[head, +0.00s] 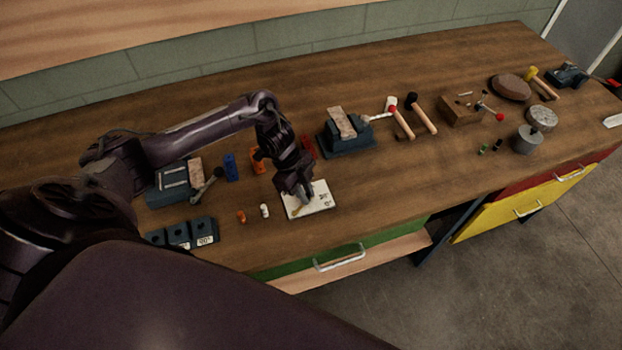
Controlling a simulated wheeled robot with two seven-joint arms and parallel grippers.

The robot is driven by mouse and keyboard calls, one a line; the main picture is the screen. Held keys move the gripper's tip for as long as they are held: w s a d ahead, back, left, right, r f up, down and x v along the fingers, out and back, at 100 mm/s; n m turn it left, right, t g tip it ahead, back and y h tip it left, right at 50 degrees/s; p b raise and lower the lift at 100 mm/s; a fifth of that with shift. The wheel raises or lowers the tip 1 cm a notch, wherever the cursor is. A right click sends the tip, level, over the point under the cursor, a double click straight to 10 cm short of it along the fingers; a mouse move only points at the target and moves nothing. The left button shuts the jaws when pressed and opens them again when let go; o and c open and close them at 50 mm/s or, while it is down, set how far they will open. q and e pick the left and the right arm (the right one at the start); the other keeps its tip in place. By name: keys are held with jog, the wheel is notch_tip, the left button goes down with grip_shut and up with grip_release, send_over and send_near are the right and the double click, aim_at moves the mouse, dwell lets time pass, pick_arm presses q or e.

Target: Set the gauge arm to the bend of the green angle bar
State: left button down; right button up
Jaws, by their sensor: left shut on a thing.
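A white gauge plate (322,203) with dark markings lies flat near the front edge of the bench. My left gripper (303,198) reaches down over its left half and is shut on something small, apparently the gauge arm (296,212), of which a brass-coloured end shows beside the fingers. The fingers hide most of the arm, so I cannot read its angle. I cannot make out a green angle bar; blue (231,167), orange (258,161) and red (308,147) pieces stand behind the gripper. My right gripper is not in view.
Left of the plate are small orange (241,216) and white (264,211) pieces and a dark block row (190,235). Behind is a vise-like block (347,140); mallets (422,114) lie right of it.

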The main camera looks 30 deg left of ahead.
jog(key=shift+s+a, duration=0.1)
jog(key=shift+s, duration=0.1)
pick_arm(q)
jog(key=c, duration=1.5)
grip_release()
jog(key=shift+o, duration=0.7)
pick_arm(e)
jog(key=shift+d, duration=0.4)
pick_arm(q)
jog(key=shift+r, duration=0.1)
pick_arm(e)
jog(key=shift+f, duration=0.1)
